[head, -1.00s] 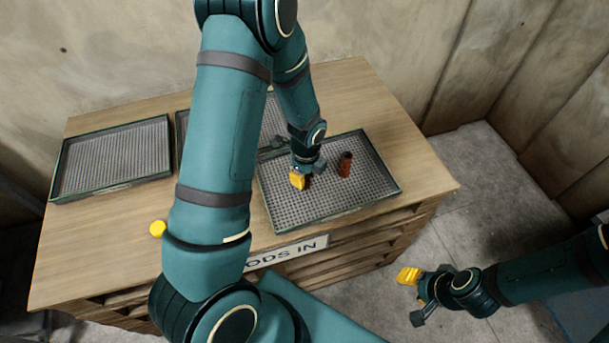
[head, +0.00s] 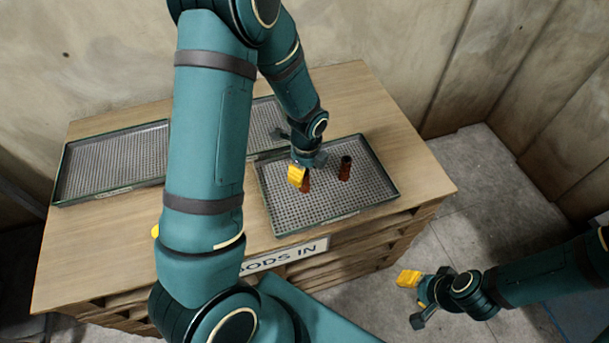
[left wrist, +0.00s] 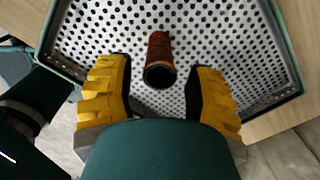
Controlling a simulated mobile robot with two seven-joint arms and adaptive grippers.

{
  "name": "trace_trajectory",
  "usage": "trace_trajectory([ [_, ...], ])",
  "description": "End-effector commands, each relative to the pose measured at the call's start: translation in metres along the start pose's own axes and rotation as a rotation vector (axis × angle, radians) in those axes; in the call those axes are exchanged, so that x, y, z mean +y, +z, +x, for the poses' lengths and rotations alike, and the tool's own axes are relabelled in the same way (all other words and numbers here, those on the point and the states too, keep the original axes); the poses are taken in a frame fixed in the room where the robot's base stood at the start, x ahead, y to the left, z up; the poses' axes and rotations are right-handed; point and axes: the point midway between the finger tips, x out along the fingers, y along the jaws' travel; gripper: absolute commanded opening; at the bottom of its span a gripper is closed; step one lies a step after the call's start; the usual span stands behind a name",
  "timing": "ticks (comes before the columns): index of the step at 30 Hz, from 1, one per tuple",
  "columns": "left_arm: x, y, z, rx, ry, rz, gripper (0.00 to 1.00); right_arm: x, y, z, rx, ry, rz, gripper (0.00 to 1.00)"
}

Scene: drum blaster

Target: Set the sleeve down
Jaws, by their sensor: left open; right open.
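A reddish-brown sleeve (head: 306,185) stands on the perforated right-hand tray (head: 290,217), close below my left gripper (head: 306,170) and partly hidden by it. A second brown sleeve (head: 345,169) stands upright just to its right, its dark open end up. My left gripper is open. In the left wrist view one sleeve (left wrist: 159,62) shows between and beyond the spread yellow fingers, touching neither; I cannot tell for sure which of the two it is. My right gripper (head: 413,298) is open and empty, off to the right of the table.
Another tray (head: 112,165) lies at the left of the wooden table, and a third (head: 263,122) behind, partly hidden by my left arm. Both look empty where visible. A yellow round thing (head: 155,231) is half hidden behind that arm. The right tray's front half is clear.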

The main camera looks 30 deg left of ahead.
Motion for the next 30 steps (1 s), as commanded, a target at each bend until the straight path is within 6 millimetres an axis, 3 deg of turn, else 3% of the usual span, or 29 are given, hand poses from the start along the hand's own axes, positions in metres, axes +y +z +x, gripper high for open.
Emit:
trace_trajectory([
  [1,-0.001,0.0,-0.015,0.0,-0.004,0.0,0.53,-0.002,0.0,-0.005,-0.001,0.0,0.0,0.47],
  [6,0.0,0.0,-0.048,0.0,-0.003,0.0,0.53,-0.004,-0.002,-0.011,0.004,0.0,0.002,0.47],
  [12,0.0,0.0,-0.072,0.0,-0.001,0.0,0.53,-0.006,-0.005,-0.016,0.009,0.001,0.003,0.47],
  [30,0.0,0.0,-0.079,0.0,0.001,0.001,0.53,-0.006,-0.005,-0.016,0.011,0.001,0.004,0.47],
])
